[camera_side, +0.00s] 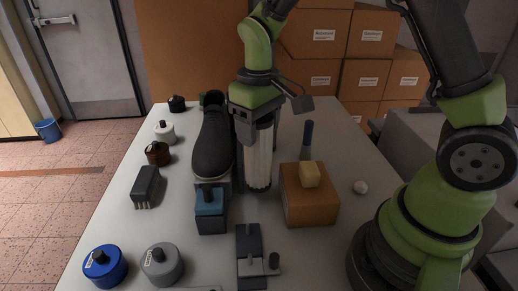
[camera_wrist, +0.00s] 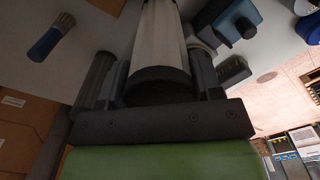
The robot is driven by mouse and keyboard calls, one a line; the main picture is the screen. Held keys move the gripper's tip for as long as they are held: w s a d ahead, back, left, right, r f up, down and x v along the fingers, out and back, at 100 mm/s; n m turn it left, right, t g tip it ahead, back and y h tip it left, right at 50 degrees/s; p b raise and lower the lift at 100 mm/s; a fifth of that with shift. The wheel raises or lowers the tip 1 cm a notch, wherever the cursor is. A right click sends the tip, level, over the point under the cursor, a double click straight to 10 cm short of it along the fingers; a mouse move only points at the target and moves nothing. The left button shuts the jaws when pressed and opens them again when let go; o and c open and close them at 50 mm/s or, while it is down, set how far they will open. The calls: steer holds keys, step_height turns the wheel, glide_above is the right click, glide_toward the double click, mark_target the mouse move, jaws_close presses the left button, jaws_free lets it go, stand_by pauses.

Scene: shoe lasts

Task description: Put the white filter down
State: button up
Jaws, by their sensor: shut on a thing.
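The white filter (camera_side: 258,160) is a pale, ribbed upright cylinder with dark ends. My gripper (camera_side: 254,118) is shut on its upper part in the side view. The filter's lower end is close above the table or touching it; I cannot tell which. In the wrist view the white filter (camera_wrist: 158,38) runs away from the camera, with its dark end cap between the two fingers of my gripper (camera_wrist: 157,85). A dark shoe on a last (camera_side: 212,145) stands just left of the filter.
Several round pots line the left side. The white table (camera_side: 125,225) has bare patches.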

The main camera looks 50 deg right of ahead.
mark_target(258, 145)
steer(key=shift+f, duration=2.05)
steer(key=o, duration=1.4)
